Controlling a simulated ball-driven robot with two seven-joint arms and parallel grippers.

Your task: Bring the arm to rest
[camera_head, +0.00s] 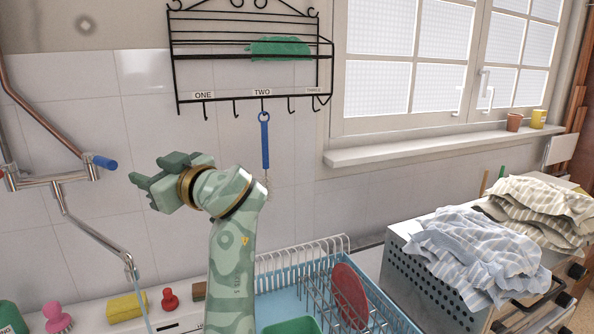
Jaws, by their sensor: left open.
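My left gripper (148,181) is raised in front of the tiled wall, pointing left in the picture. Its jaws are apart, and I see nothing between them. My patterned green left arm (232,260) rises from the bottom middle of the view. A blue-handled utensil (265,142) hangs from a hook under the label TWO of the black wall rack (250,58). It is to the right of my gripper and apart from it. My right gripper is not in view.
A tap (62,183) is on the left. A blue dish rack (280,300) holding a red plate (350,294) stands right of my arm. Cloths (480,250) lie on a perforated box at the right. A yellow sponge (126,307) lies at the lower left.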

